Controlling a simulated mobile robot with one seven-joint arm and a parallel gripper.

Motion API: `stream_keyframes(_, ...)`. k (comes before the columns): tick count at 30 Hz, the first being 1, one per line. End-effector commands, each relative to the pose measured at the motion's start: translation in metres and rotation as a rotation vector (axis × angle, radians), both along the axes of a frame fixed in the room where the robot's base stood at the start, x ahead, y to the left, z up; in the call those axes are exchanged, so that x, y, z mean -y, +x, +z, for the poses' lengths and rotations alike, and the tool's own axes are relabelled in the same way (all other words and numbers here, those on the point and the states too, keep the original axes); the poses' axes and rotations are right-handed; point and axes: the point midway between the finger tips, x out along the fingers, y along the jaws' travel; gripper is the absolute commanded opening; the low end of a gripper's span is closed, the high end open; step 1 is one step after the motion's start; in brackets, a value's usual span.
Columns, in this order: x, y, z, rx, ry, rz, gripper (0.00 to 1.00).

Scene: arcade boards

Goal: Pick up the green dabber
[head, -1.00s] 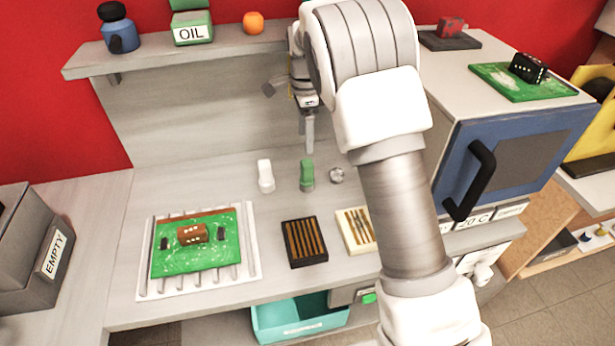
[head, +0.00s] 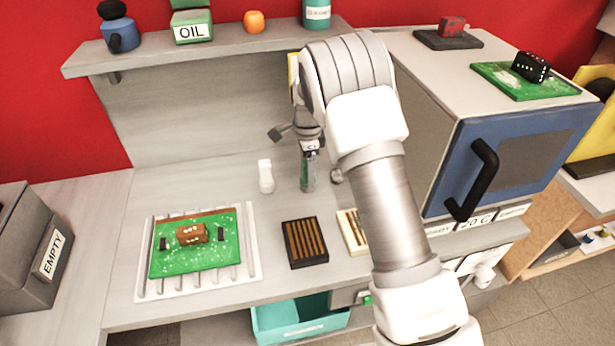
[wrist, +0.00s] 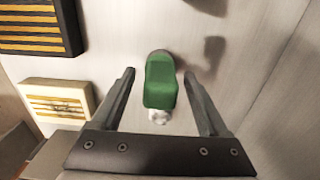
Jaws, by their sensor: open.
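The green dabber (wrist: 161,82) stands on the bench. In the wrist view it shows between the two open fingers of my gripper (wrist: 160,90), with a gap on either side. In the head view the dabber (head: 308,180) is partly covered by my gripper (head: 308,165), which is down around its upper part. Nothing shows as gripped.
A white dabber (head: 265,176) stands just left of it. A small metal round piece (head: 337,175) sits close on the right. A dark slotted tray (head: 305,243) and a cream slotted tray (head: 352,232) lie nearer. A green board (head: 195,243) rests on a white rack at left.

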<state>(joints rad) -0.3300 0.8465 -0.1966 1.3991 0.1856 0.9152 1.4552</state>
Motion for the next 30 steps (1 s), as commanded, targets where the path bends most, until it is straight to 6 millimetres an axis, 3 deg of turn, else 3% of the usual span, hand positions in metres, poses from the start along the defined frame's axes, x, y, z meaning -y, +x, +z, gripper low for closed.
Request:
stream_keyframes(4,0.0001,0.0002,0.0008,0.001,0.000,0.000,0.76)
stream_keyframes(17,0.0001,0.0003,0.0013,0.001,0.000,0.000,0.00)
stream_keyframes(30,0.0001,0.0004,0.0015,0.002,0.000,0.000,0.00)
